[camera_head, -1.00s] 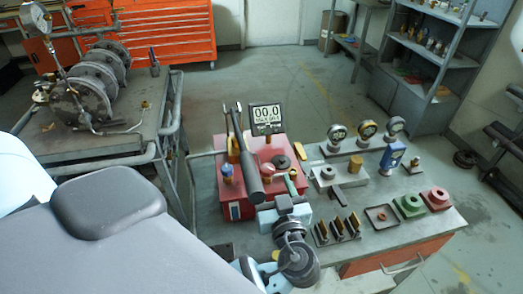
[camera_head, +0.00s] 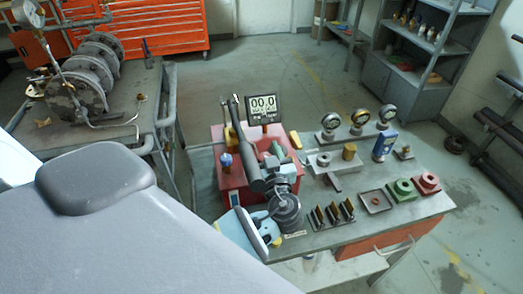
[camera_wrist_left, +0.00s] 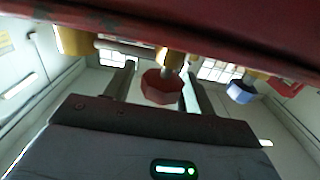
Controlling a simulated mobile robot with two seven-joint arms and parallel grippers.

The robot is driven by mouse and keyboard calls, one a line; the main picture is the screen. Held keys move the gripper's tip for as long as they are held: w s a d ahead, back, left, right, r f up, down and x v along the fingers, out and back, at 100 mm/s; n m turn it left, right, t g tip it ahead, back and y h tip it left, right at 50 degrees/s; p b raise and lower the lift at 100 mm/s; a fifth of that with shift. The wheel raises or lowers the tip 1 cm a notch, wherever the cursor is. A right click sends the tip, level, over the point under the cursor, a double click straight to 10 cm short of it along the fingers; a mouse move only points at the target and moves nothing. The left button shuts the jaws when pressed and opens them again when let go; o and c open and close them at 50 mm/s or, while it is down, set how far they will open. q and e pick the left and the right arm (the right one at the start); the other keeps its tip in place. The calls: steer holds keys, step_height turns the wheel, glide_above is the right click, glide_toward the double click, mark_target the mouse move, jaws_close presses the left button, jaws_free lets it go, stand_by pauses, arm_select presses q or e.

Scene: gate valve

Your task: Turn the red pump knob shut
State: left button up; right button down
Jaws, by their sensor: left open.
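The red pump knob (camera_wrist_left: 160,88) is a faceted knob on a short stem, seen in the left wrist view. My left gripper (camera_wrist_left: 158,74) is open, with one dark finger to each side of the knob in that view. I cannot tell whether they touch it. In the head view my left wrist and gripper lie over the red pump box (camera_head: 234,183), and the red knob is hidden behind them. The blue knob (camera_head: 225,161) is left of the gripper and also shows in the left wrist view (camera_wrist_left: 241,91). My right gripper is not in view.
A cart with pump parts (camera_head: 75,90) stands left.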

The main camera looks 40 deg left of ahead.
arm_select(q)
steer(key=shift+w+a, duration=0.1)
steer(key=shift+a, duration=0.05)
steer(key=shift+c, duration=0.3)
steer(key=c, duration=0.9)
steer(key=shift+f, duration=0.1)
